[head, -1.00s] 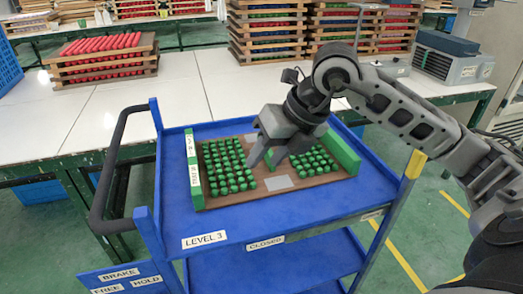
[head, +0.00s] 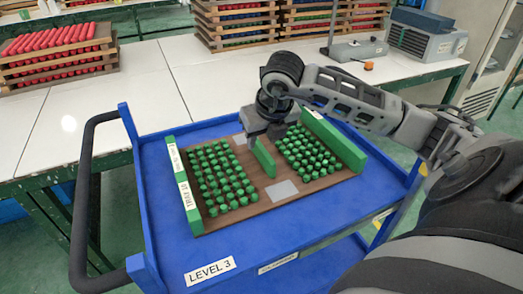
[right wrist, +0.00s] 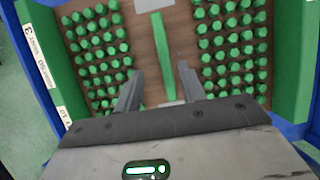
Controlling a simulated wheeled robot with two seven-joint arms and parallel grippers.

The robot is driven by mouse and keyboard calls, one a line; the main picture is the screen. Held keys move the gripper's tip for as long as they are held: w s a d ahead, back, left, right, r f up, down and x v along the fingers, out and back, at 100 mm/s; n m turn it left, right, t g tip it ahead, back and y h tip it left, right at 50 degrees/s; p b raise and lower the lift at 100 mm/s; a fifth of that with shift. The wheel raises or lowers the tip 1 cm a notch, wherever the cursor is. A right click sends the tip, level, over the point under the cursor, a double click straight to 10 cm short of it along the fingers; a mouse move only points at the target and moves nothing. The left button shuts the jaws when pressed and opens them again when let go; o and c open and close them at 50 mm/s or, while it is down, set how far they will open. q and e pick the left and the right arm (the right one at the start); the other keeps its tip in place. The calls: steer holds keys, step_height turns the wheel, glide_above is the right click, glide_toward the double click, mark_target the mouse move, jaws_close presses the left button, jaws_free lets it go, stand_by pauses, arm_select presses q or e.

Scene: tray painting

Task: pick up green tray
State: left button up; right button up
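The green tray (head: 262,208) is a brown board with green side walls, rows of green pegs and a thin green bar (head: 264,158) down its middle. It rests on the blue cart's top. My right gripper (head: 262,140) points down over the middle of the tray. In the right wrist view, my right gripper (right wrist: 160,75) has its fingers apart, one on each side of the green bar (right wrist: 161,55), with gaps between. Nothing is held. My left gripper is not in view.
The blue cart (head: 300,262) has raised corner posts and a dark push handle (head: 82,210) at left. A white table (head: 130,95) stands behind, with stacked red-peg trays (head: 60,55) and a grey machine (head: 425,42). The cart's front top edge is clear.

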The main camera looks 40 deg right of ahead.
mark_target(262, 147)
steer(key=shift+d+p+x, duration=0.2)
steer(key=shift+p+x, duration=0.05)
steer(key=shift+x, duration=1.2)
steer(key=shift+d+p+x, duration=0.15)
steer(key=shift+p+x, duration=0.1)
steer(key=shift+x, duration=1.2)
steer(key=shift+s, duration=0.15)
jaws_close()
steer(key=shift+r, duration=0.1)
steer(key=shift+r, duration=0.1)
